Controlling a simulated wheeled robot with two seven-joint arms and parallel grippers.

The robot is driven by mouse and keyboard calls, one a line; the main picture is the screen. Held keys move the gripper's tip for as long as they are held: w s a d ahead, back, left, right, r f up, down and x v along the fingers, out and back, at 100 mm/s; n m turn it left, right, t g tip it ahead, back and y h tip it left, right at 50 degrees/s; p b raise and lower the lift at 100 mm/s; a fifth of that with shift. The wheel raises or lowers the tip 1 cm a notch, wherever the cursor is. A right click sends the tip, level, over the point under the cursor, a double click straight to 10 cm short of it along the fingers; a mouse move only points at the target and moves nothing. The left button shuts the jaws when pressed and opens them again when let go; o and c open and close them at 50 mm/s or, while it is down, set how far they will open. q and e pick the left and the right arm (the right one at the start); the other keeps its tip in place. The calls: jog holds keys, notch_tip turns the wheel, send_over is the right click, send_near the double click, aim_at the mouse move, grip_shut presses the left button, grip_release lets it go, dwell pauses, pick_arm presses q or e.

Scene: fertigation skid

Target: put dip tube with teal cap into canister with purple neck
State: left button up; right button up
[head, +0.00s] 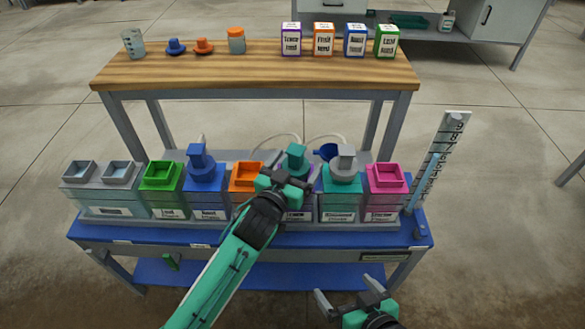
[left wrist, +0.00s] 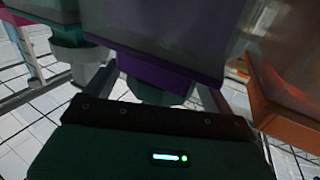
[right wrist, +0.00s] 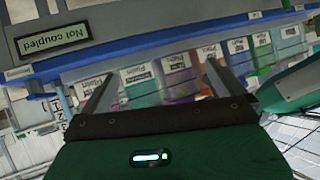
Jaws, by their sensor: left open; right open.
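The teal cap (head: 296,152) of the dip tube is upright at the canister with the purple neck, in the middle of the blue bench's row. The purple neck (left wrist: 165,75) shows in the left wrist view, upside down, with the teal cap (left wrist: 155,94) directly against it. The tube below the cap is hidden. My left gripper (head: 288,172) is open at the cap, one finger on each side; contact cannot be told. It hides most of this canister in the head view. My right gripper (head: 348,293) is open and empty in front of the bench.
Neighbouring canisters have an orange neck (head: 247,177) on the left and a teal neck with grey cap (head: 344,164) on the right. A blue-capped canister (head: 203,172) and a magenta-necked one (head: 386,175) stand further out. A tall gauge (head: 437,160) stands at the right end.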

pick_arm(q)
jog(key=p+v, duration=0.1)
jog(key=v, duration=1.2)
jog(key=shift+s+a, duration=0.15)
jog(key=shift+s, duration=0.2)
pick_arm(e)
jog(key=d+g, duration=0.1)
jog(key=s+d+h, duration=0.1)
jog(key=shift+d+f+g, duration=0.1)
jog(key=shift+d+g, duration=0.3)
